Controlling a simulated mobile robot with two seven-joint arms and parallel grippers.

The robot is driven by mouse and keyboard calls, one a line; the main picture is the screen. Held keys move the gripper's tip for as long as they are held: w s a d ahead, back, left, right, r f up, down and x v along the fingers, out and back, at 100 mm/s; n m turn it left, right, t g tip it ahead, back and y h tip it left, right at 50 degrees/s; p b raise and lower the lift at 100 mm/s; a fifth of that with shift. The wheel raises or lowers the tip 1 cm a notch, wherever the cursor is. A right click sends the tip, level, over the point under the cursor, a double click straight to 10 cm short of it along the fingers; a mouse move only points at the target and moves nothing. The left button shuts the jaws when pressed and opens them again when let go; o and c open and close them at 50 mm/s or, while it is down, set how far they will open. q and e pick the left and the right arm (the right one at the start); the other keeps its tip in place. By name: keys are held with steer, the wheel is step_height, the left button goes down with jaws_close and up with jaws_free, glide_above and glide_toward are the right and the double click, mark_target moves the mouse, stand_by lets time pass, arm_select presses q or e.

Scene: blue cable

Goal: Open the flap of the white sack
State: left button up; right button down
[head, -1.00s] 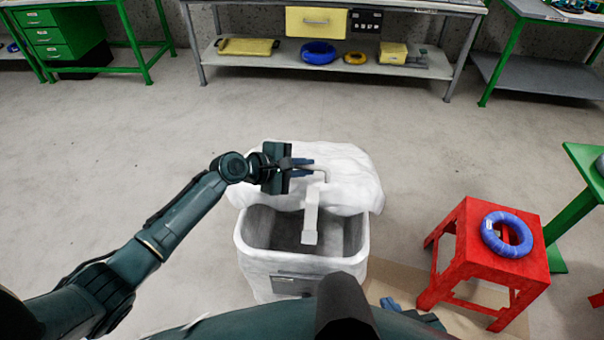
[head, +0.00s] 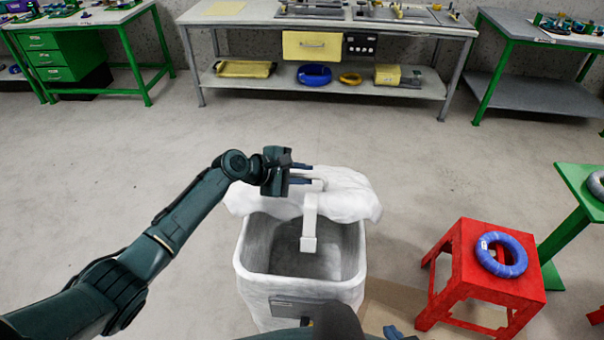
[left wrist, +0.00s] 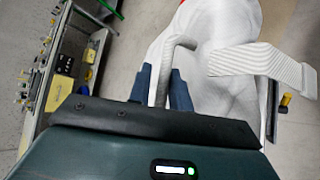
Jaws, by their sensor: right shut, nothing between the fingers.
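The white sack (head: 300,285) stands upright on the floor at the lower middle of the head view. Its mouth is uncovered and I can see into its grey inside. The white flap (head: 350,200) is folded back behind the far rim, with a pale strap (head: 310,225) hanging into the mouth. My left gripper (head: 306,173) is at the flap's top left, its fingers apart around a grey hooked handle; the handle (left wrist: 165,70) passes between them in the left wrist view. My right gripper (head: 392,331) barely shows at the bottom edge, shut and empty.
A red stool (head: 485,270) with a blue cable coil (head: 502,255) stands right of the sack. A green table (head: 590,190) is at the right edge. A grey workbench (head: 330,22) stands at the back. Floor between sack and bench is clear.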

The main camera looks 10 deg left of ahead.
arm_select(q)
steer(key=shift+o, duration=1.4)
steer(key=v, duration=1.3)
steer(key=shift+s, duration=0.1)
steer(key=s+d+f+m+t+y, duration=0.25)
steer(key=s+f+m, duration=0.35)
steer(key=s+f, duration=0.5)
steer(key=s+a+f+m+y, duration=0.1)
steer(key=s+f+m+y, duration=0.1)
steer(key=s+m, duration=0.3)
steer(key=s+a+f+m+y, duration=0.2)
steer(key=s+f+m, duration=0.3)
steer(key=s, duration=0.4)
steer(key=shift+f+m+t+y, duration=0.2)
steer(key=shift+m+t+y, duration=0.15)
steer(key=shift+m+t, duration=0.1)
